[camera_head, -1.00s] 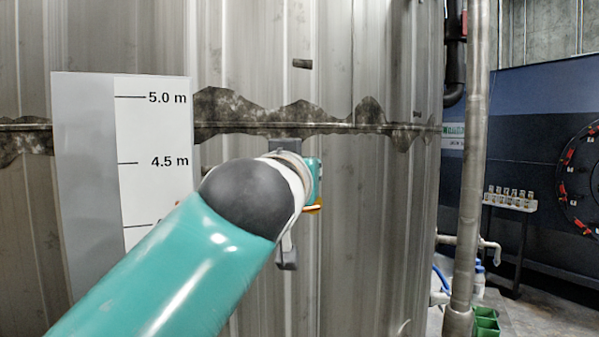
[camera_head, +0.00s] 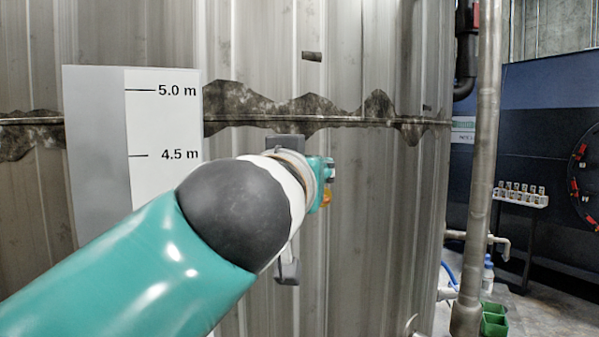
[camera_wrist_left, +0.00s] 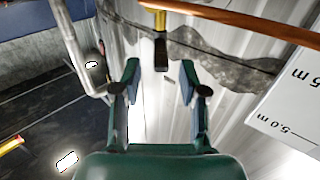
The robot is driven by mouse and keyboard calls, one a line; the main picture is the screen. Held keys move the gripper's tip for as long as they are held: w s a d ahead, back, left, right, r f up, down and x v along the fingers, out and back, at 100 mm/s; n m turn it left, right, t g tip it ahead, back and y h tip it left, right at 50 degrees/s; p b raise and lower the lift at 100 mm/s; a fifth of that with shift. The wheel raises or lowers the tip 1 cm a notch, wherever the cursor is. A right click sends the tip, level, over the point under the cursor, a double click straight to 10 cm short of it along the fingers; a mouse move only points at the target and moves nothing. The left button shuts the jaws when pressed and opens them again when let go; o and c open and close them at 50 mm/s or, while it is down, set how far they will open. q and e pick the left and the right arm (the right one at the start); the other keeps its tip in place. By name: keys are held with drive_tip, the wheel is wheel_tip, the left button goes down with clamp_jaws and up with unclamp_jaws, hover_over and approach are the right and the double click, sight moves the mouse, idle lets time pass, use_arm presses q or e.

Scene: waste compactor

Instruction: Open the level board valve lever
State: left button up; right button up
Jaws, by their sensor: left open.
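The white level board (camera_head: 165,110), marked 5.0 m and 4.5 m, stands on the left against the tank in the head view; its edge also shows in the wrist view (camera_wrist_left: 290,100). My left arm crosses in front of the board's lower part and hides most of the gripper. In the wrist view my left gripper (camera_wrist_left: 159,68) is open and empty, its two fingers spread. A small yellow and black piece (camera_wrist_left: 160,22), apparently the valve lever, sits beyond the gap between the fingertips, by a copper-coloured pipe (camera_wrist_left: 235,18). My right gripper is in neither view.
The corrugated metal tank (camera_head: 385,200) fills the middle. A vertical pipe (camera_head: 482,150) stands to its right, with green bins (camera_head: 494,318) at its foot. Grey brackets (camera_head: 288,270) show around my wrist. Open floor lies at the right.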

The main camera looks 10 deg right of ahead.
use_arm(q)
drive_tip(key=shift+v, duration=1.7)
